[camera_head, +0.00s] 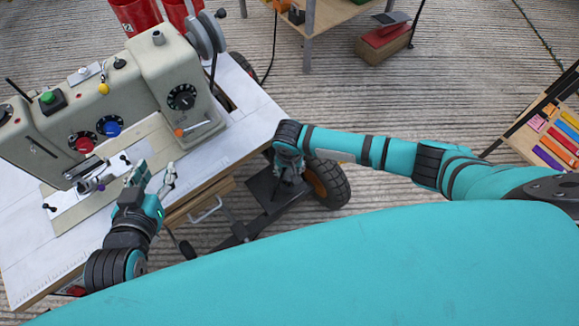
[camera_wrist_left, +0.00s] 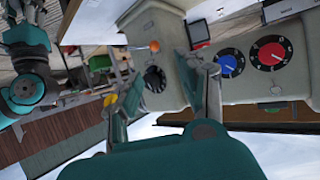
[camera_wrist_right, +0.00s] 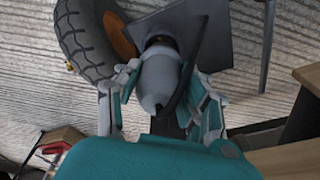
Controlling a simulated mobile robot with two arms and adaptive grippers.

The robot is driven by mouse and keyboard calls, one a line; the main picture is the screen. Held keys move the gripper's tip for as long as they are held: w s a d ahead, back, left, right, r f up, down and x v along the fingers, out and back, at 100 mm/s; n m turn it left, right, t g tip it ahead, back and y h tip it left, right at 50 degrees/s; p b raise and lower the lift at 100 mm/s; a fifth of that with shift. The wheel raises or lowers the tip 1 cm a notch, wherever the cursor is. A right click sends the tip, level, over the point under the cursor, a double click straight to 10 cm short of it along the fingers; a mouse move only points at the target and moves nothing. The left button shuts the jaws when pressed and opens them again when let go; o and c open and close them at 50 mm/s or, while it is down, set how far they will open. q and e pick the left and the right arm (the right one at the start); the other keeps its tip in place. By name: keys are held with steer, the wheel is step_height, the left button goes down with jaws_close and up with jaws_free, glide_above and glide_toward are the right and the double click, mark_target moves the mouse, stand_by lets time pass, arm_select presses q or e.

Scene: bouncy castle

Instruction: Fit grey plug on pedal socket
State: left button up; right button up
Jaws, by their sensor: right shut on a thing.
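The grey plug (camera_wrist_right: 160,78) is between the fingers of my right gripper (camera_wrist_right: 165,92), which is shut on it. The plug's far end points at the dark pedal plate (camera_wrist_right: 218,28); whether it touches a socket there is hidden. In the head view my right gripper (camera_head: 289,172) points down over the pedal plate (camera_head: 268,193), beside the sewing table, and hides the plug. My left gripper (camera_head: 158,186) is open and empty over the table, in front of the sewing machine; its spread fingers show in the left wrist view (camera_wrist_left: 165,85).
The big sewing machine (camera_head: 160,85) stands on the white table (camera_head: 250,120). A black tyre with an orange hub (camera_head: 330,184) is right next to my right gripper. A dark cable (camera_wrist_right: 190,68) runs beside the plug. A drawer (camera_head: 200,205) sits under the table edge.

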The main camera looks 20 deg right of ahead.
arm_select(q)
steer(key=shift+s+a+f+g+y+p, duration=0.25)
steer(key=shift+s+a+f+g, duration=0.1)
steer(key=shift+s+f+g, duration=0.4)
steer(key=shift+s+a+f+g+y+p, duration=0.3)
steer(key=shift+s+f+g, duration=0.3)
steer(key=shift+f, duration=0.2)
steer(key=shift+s, duration=0.1)
stand_by(0.5)
steer(key=shift+s+a+f+g+p, duration=0.2)
steer(key=shift+s+f+g, duration=0.25)
steer(key=shift+s, duration=0.15)
steer(key=shift+s+a+f+g+p, duration=0.1)
steer(key=shift+s+a+f+g, duration=0.1)
steer(key=shift+s+f+g, duration=0.3)
steer(key=shift+s+a, duration=0.1)
steer(key=shift+s, duration=0.1)
steer(key=shift+s+a+f+y, duration=0.1)
steer(key=shift+s+f+y, duration=0.05)
steer(key=shift+s+y, duration=0.1)
steer(key=shift+s+f, duration=0.1)
